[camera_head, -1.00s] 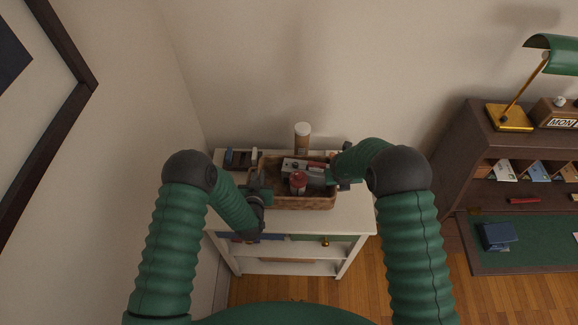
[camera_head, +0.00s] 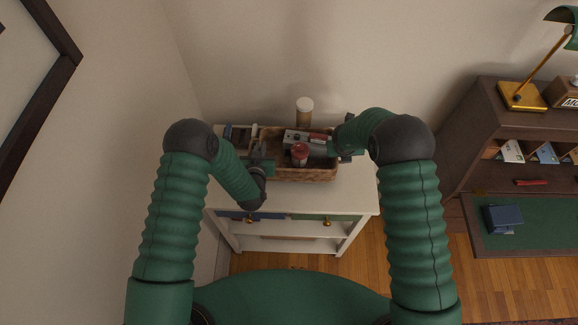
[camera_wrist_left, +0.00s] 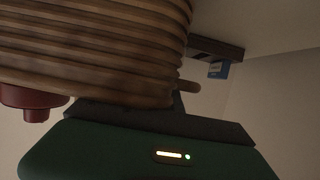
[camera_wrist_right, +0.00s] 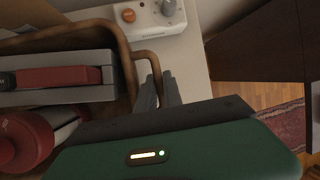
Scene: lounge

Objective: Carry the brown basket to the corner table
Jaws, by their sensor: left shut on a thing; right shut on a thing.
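The brown wicker basket (camera_head: 300,174) is over the top of the white table (camera_head: 345,197) in the corner; I cannot tell whether it rests on it. It holds a grey and red item (camera_head: 305,138) and a red-topped item (camera_head: 299,154). My left gripper (camera_head: 262,167) is shut on the basket's left side; the ribbed wall (camera_wrist_left: 100,55) fills much of the left wrist view. My right gripper (camera_head: 345,151) is shut on its right side. In the right wrist view, its fingers (camera_wrist_right: 160,88) are at the looped handle (camera_wrist_right: 130,60).
A tan cylinder with a white lid (camera_head: 304,112) stands behind the basket. Dark small items (camera_head: 238,134) lie at the table's back left. A white device with an orange knob (camera_wrist_right: 145,18) is beyond the handle. A dark desk (camera_head: 490,150) with a lamp (camera_head: 522,96) stands right.

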